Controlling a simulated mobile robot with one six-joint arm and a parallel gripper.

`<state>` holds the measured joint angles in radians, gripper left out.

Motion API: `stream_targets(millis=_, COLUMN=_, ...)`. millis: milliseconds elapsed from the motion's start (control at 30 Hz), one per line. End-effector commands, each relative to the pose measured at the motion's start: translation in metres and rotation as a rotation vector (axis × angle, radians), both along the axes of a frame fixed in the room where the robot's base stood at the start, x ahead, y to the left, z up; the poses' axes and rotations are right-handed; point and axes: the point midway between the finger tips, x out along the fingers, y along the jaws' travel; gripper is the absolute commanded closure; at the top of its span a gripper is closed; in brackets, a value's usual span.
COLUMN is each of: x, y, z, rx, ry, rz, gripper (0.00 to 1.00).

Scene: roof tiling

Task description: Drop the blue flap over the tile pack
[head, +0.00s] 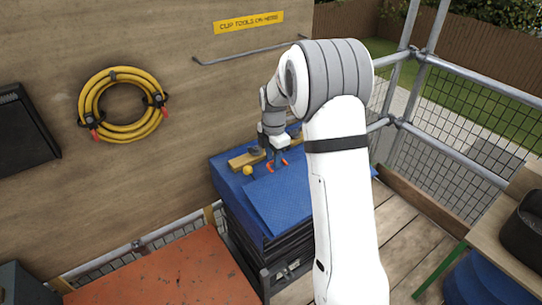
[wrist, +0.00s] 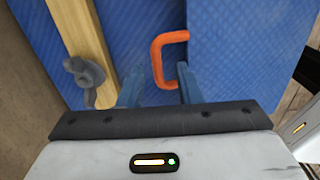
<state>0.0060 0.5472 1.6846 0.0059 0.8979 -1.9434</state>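The tile pack (head: 262,245) is a dark stack with blue sheeting over its top, below my arm in the head view. The blue flap (head: 285,203) lies on top of the pack, and its edge runs up the wrist view (wrist: 245,60). An orange loop handle (wrist: 157,55) sticks out from the flap's left edge. My gripper (wrist: 160,82) is open just above the sheeting, its blue fingers spread around the handle's lower part. The right fingertip covers the handle's lower end. Contact cannot be told. My gripper also shows in the head view (head: 277,160).
A wooden batten (head: 246,159) lies on the sheeting, with a grey knotted piece (wrist: 86,75) on it. The board wall with the coiled hose (head: 123,104) stands behind. An orange-red surface (head: 165,275) is at front left.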

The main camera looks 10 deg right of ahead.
Motion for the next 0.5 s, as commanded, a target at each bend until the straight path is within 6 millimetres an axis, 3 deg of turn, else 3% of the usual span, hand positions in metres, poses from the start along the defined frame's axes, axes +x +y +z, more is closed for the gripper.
stream_targets(millis=133, x=0.0000, y=0.0002, z=0.0000, rx=0.000, ry=0.000, rz=0.000, gripper=0.70)
stream_targets(millis=500, x=-0.0002, y=0.0006, z=0.0001, rx=0.000, ry=0.001, rz=0.001, gripper=1.00)
